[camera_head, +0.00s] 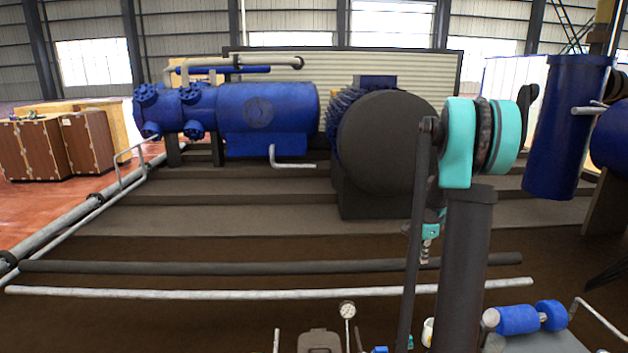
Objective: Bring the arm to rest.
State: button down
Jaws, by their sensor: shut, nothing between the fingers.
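My arm (458,140) stands in the right half of the head view, with a large teal joint at the top of its dark column. A long dark link slopes down from this joint to the bottom edge. My gripper (426,260) shows small just right of that link, below a teal wrist part, and points down. It looks shut and holds nothing. It hangs in front of the dark steps and touches nothing that I can see. Part of the wrist is hidden behind the link and column.
A blue horizontal tank (268,108) and a large dark motor (386,142) stand on the stepped base behind. A blue upright cylinder (577,125) is at right. A white pipe (250,293) crosses the front. A gauge (347,311) and a blue roller-shaped part (517,320) are near the bottom.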

jog(key=s+a+r+n+t, duration=0.25)
jog(key=s+a+n, duration=0.55)
jog(key=s+a, duration=0.4)
jog(key=s+a+f+n, duration=0.1)
jog(key=s+a+n, duration=0.1)
jog(key=s, duration=0.4)
jog(key=s+a+f+n, duration=0.2)
jog(key=s+n, duration=0.2)
jog(key=s, duration=0.1)
jog(key=s+a+f+n+y, duration=0.1)
jog(key=s+a+n, duration=0.1)
jog(key=s, duration=0.4)
jog(key=shift+s+a+f+n+t, duration=0.2)
jog(key=shift+s+n+t, duration=0.1)
jog(key=shift+n+t, duration=0.2)
